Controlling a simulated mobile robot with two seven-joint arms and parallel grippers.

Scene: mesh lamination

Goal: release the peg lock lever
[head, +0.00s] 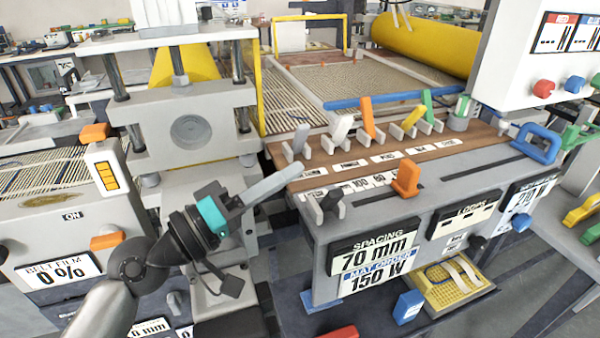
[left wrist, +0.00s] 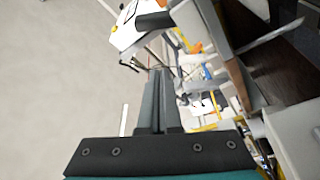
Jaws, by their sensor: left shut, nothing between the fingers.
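My left gripper (head: 237,200) is at the lower left of centre in the head view, past its teal ring. Its dark fingers also show in the left wrist view (left wrist: 158,100), shut together and empty. A long light grey lever bar (head: 275,181) slopes up to the right just beyond the gripper. I cannot tell whether they touch. Several coloured levers stand on the wooden panel, among them a grey one (head: 297,143), a white one (head: 340,130) and an orange one (head: 367,118). No readable label shows which is the peg lock lever. My right gripper is out of view.
A grey press frame (head: 190,110) stands behind the gripper. The control bench with its 70 mm spacing display (head: 373,252) is to the right. A belt film unit (head: 50,272) is at the left. A blue handle (head: 537,143) and a yellow roll (head: 425,45) are farther right.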

